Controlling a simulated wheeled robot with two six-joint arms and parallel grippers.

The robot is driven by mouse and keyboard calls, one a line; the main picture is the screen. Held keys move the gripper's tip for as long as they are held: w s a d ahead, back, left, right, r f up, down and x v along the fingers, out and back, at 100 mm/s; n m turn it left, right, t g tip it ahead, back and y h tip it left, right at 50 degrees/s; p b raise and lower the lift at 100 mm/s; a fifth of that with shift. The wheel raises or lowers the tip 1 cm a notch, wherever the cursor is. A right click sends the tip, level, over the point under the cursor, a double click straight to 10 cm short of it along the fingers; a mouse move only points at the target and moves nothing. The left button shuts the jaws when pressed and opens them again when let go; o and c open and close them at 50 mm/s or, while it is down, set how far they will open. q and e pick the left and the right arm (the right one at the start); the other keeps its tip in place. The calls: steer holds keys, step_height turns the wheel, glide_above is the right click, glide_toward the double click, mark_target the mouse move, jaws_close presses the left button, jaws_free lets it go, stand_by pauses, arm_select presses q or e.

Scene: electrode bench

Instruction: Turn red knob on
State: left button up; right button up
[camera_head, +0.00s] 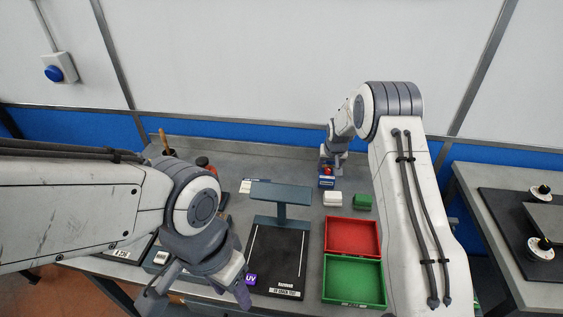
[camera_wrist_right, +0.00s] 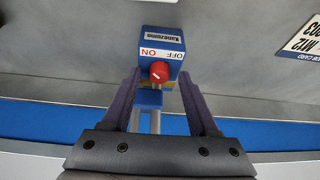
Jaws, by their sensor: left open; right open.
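The red knob (camera_wrist_right: 160,72) sits on the face of a small blue switch box (camera_wrist_right: 162,42) with a white ON/OFF label. In the right wrist view the knob lies between the fingertips of my right gripper (camera_wrist_right: 160,78), which is open with a gap on both sides. The knob's white mark points toward the label's ON/OFF side, but its exact setting is hard to tell. In the head view the blue box (camera_head: 327,182) is at the back of the bench, under my right gripper (camera_head: 333,165). My left gripper (camera_head: 200,285) is open and empty over the front left of the bench.
A red tray (camera_head: 352,222) and a green tray (camera_head: 340,297) stand right of a dark stand (camera_head: 280,194). A white block (camera_head: 332,199) and a green block (camera_head: 363,202) lie near the blue box. A purple UV block (camera_head: 250,280) is beside my left gripper.

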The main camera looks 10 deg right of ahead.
steer(key=m+b, duration=0.1)
steer(key=m, duration=0.1)
steer(key=m+h+b, duration=0.1)
steer(key=m, duration=0.1)
steer(key=shift+w+a+g+h, duration=0.1)
steer(key=shift+a+g+h, duration=0.1)
steer(key=shift+g+h, duration=0.1)
steer(key=shift+m, duration=0.6)
steer(key=shift+w+a+m+g+h, duration=0.1)
steer(key=shift+m+g+h, duration=0.35)
steer(key=shift+m, duration=0.65)
steer(key=shift+a+r+m, duration=0.1)
steer(key=shift+r+m, duration=0.3)
steer(key=shift+r, duration=0.05)
steer(key=b+v, duration=0.2)
steer(key=v, duration=0.8)
steer(key=s+a+r+n+y+p, duration=0.1)
steer(key=s+a+r+n+p, duration=0.2)
steer(key=s+a, duration=0.4)
steer(key=s+a+r+n+g+y+p, duration=0.1)
steer(key=s+a+r+n+p, duration=0.2)
steer(key=s, duration=0.9)
steer(key=shift+s+a+r+n+y, duration=0.4)
steer(key=shift+a+r+n, duration=1.1)
steer(key=shift+a+r, duration=1.25)
steer(key=shift+s, duration=0.1)
